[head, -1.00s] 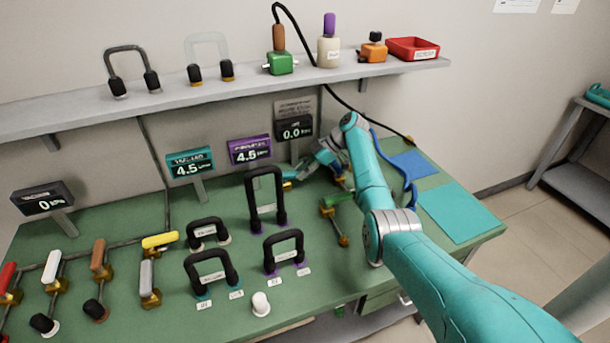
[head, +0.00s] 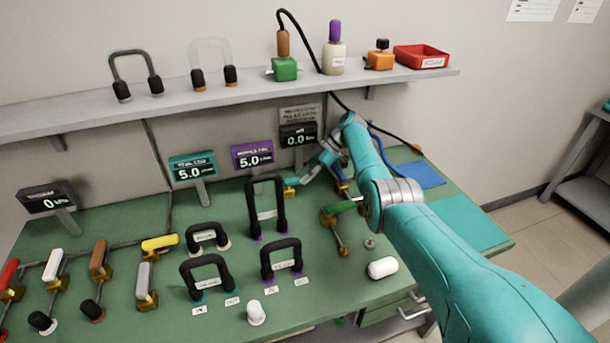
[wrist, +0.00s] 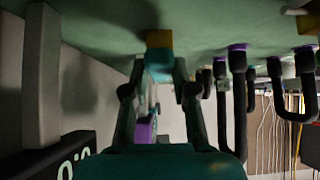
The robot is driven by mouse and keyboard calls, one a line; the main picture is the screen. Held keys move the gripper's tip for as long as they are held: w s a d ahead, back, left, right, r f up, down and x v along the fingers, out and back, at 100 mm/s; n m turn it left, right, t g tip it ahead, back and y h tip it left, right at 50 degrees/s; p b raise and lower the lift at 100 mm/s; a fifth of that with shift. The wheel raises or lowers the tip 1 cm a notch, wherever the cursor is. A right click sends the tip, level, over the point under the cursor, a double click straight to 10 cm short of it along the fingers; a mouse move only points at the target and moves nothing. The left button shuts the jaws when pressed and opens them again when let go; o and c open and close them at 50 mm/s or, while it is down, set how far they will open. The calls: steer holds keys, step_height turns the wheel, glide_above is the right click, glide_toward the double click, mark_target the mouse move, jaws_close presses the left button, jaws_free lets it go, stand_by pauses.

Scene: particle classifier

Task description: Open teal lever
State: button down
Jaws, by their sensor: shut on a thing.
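The teal lever (wrist: 159,58) shows in the wrist view as a small teal block against a gold fitting (wrist: 158,38), between my fingertips. My gripper (wrist: 158,72) is shut on it. In the head view, my gripper (head: 308,176) reaches in low from the right at the back of the bench. The gold fitting and a bit of teal (head: 290,188) show at its tip, behind the tall black loop (head: 266,205). Most of the lever is hidden by my fingers, so its angle is hard to tell.
The teal display (head: 192,169) and purple display (head: 252,155) both read 5.0; a black display (head: 298,135) reads about 0.0. Black hose loops (head: 206,272) stand left and in front.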

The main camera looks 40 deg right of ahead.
steer(key=shift+f, duration=0.1)
steer(key=c, duration=0.9)
jaws_free()
steer(key=v, duration=1.2)
